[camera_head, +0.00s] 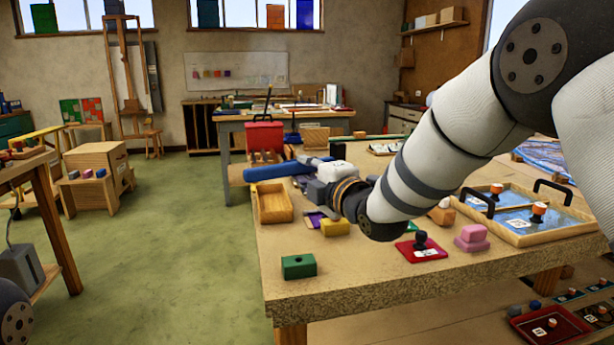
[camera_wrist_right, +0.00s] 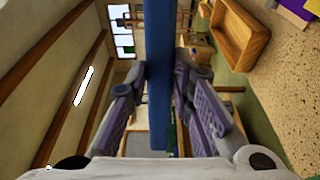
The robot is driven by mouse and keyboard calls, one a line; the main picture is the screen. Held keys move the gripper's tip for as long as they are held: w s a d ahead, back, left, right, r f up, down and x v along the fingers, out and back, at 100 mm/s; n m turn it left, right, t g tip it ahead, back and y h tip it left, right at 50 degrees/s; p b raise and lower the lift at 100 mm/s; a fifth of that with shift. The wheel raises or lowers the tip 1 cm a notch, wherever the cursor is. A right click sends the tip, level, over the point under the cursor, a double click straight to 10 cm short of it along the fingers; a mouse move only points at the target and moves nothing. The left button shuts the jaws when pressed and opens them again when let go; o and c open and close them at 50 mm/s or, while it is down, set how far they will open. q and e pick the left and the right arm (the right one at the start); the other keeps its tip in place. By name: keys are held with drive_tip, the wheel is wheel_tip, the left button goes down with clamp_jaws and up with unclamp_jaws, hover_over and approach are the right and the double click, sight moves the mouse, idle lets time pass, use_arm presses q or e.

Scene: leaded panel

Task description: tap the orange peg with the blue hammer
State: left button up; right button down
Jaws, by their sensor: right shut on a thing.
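The blue hammer (camera_head: 283,170) shows as a long blue bar above the table's far left corner. It also crosses between my fingers in the right wrist view (camera_wrist_right: 158,85). My right gripper (camera_head: 314,187) is shut on it, with purple-grey pads on either side in the wrist view (camera_wrist_right: 162,75). I cannot tell the hammer's head from its handle. I cannot single out the orange peg for sure. A small orange-topped piece (camera_head: 538,209) and another (camera_head: 496,189) stand in the framed trays at the right. My left gripper is not in view.
The speckled worktable (camera_head: 350,280) holds a wooden box (camera_head: 273,203), a green block (camera_head: 298,265), a yellow block (camera_head: 335,227), a red plate (camera_head: 421,248) with a dark knob, and a pink block (camera_head: 471,238). The table's front middle is clear. Green floor (camera_head: 190,250) lies to its left.

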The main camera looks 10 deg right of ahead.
wheel_tip(320, 180, down, 9)
drive_tip(key=shift+r+b, duration=0.1)
drive_tip(key=shift+b, duration=0.55)
use_arm(q)
drive_tip(key=shift+p, duration=0.65)
use_arm(e)
wheel_tip(320, 180, up, 12)
drive_tip(key=shift+f, duration=0.25)
